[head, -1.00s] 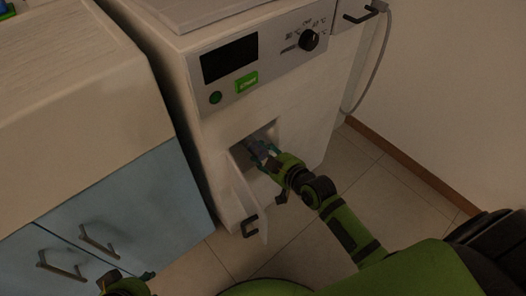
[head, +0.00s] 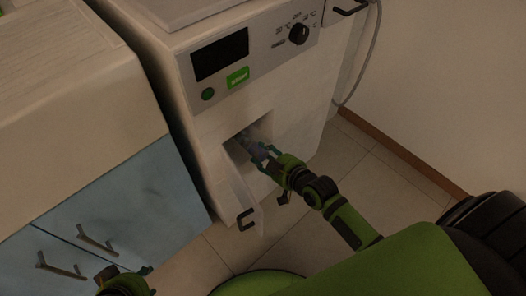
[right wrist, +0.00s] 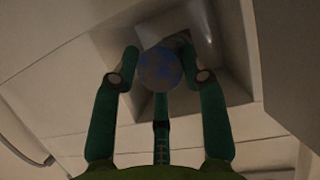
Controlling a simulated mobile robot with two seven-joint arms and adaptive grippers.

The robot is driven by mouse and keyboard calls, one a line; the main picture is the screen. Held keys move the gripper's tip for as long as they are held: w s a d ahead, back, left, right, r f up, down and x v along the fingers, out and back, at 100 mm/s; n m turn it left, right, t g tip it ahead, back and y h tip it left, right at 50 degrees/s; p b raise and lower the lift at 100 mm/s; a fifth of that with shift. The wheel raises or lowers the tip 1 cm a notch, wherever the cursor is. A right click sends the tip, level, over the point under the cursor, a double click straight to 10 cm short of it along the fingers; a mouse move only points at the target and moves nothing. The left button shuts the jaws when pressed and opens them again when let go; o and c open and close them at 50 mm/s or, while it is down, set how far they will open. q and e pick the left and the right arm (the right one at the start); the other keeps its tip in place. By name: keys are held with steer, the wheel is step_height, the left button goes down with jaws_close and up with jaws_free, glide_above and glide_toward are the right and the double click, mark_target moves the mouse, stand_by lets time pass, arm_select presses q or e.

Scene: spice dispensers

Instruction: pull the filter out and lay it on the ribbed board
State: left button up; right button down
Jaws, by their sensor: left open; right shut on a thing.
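The filter (head: 255,148) is a grey-blue piece partly inside the square recess (head: 232,150) in the white machine's front. Its inner end is hidden in the recess. My right gripper (head: 267,158) is shut on its outer end, just in front of the opening. In the right wrist view the filter's round mottled end (right wrist: 160,69) sits between the gripper's green fingers (right wrist: 161,78). My left gripper (head: 128,279) is open and empty at the bottom left, low in front of the blue cabinet, partly cut off.
The recess's small door (head: 243,199) with a black handle hangs open at the lower left of the opening. A blue-fronted cabinet (head: 140,205) with a pale top (head: 75,90) stands at left. Bare tiled floor (head: 385,185) lies to the right.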

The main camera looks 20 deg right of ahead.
steer(key=shift+s+d+r, duration=0.2)
steer(key=shift+s+r, duration=0.1)
steer(key=shift+s, duration=0.15)
stand_by(0.4)
steer(key=shift+s+p, duration=0.1)
steer(key=shift+p, duration=0.2)
steer(key=shift+s+d+p, duration=0.35)
steer(key=shift+s+p, duration=0.1)
steer(key=shift+s, duration=0.45)
steer(key=shift+s+d+p, duration=0.3)
steer(key=shift+s+p, duration=0.1)
steer(key=shift+s, duration=0.45)
